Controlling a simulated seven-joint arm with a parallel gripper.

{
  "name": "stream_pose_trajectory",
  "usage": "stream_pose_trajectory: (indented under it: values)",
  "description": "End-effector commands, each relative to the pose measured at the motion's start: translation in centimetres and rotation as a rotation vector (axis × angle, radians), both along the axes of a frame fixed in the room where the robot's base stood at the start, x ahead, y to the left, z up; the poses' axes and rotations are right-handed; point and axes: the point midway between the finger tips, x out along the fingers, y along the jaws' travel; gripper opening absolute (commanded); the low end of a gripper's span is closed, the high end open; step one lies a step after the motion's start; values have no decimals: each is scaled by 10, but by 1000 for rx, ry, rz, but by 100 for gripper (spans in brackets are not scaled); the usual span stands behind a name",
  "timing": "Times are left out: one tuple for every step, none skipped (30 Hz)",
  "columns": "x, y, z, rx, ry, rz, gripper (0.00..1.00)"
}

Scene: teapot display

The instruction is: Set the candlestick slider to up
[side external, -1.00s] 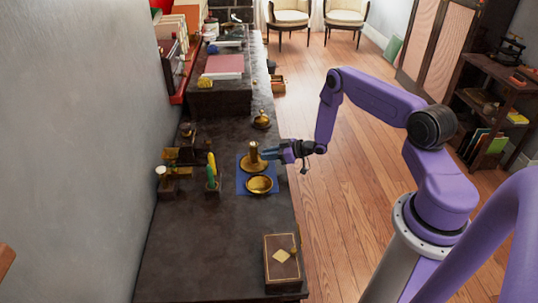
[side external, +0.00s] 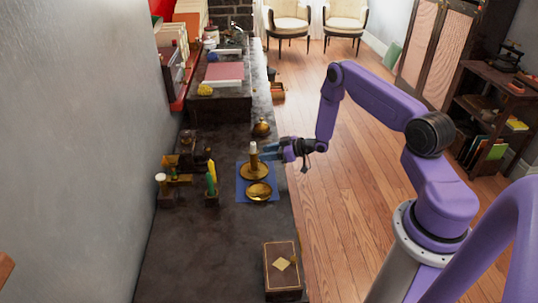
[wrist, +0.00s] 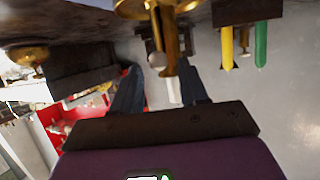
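The brass candlestick (side external: 254,168) stands upright on a blue mat (side external: 242,187), with a pale candle (side external: 253,148) on top. In the wrist view it appears upside down: the brass stem (wrist: 169,40) hangs from the round base, with the white candle (wrist: 174,91) below. A small pale knob (wrist: 157,60) shows beside the stem; it may be the slider, but its setting is unclear. My gripper (side external: 270,151) is just right of the candlestick. In the wrist view my gripper (wrist: 160,88) is open, its fingers apart on either side of the candle, with visible gaps.
Green and yellow candles (side external: 211,182) stand in a holder to the left. A brass item (side external: 261,128) sits behind, and a dark box (side external: 282,270) at the front edge. The left front counter is clear.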

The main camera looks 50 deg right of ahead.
Motion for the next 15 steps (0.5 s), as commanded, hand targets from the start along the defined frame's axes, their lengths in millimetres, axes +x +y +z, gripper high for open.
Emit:
stream_pose_trajectory:
  values:
    - [0, 0, 0, 0, 1, 0, 45]
    - [0, 0, -1, 0, 2, 0, 45]
    - [0, 0, -1, 0, 2, 0, 45]
    - [-1, 0, -1, 0, 3, 0, 45]
    - [-1, 0, -1, 0, 3, 0, 45]
    - [-1, 0, -1, 0, 3, 0, 45]
    - [-1, 0, -1, -1, 4, 0, 45]
    - [-1, 0, -1, -1, 4, 0, 45]
    - [-2, -1, -1, 0, 4, -1, 45]
    - [-3, -1, -1, 0, 4, -1, 45]
    - [-4, -2, 0, 0, 5, -1, 45]
    - [-6, -3, 1, -1, 5, -2, 45]
    - [-9, -5, 2, 0, 6, -2, 45]
    - [-12, -7, 4, 0, 7, -3, 45]
    - [-17, -9, 6, 0, 7, -4, 45]
